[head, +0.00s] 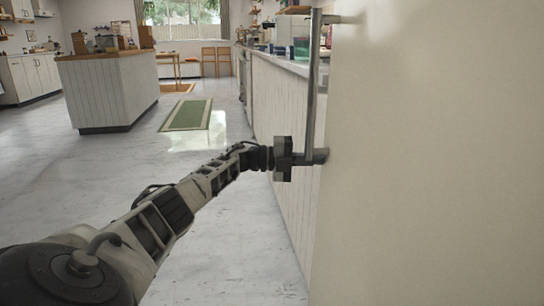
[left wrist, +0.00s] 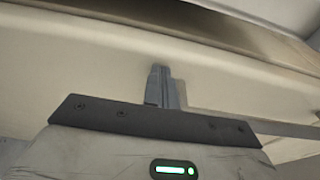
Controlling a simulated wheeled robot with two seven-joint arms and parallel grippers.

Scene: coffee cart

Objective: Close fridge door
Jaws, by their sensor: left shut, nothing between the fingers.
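The fridge door (head: 430,150) is a large cream panel that fills the right side of the head view. Its upright grey metal handle (head: 311,85) runs along the left edge on two short mounts. My left gripper (head: 296,158) is beside the handle's lower mount in the head view. Its fingertips are hard to make out there, and I cannot tell if they touch. In the left wrist view the two fingers (left wrist: 160,78) are together and empty, in front of a smooth cream surface. How far the door stands open is not clear. My right gripper does not show.
A long white counter (head: 275,130) with items on top runs behind the door's left edge. A white island (head: 105,92) stands at the back left. A green rug (head: 187,115) lies on the pale floor. The floor (head: 60,175) left of my arm is clear.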

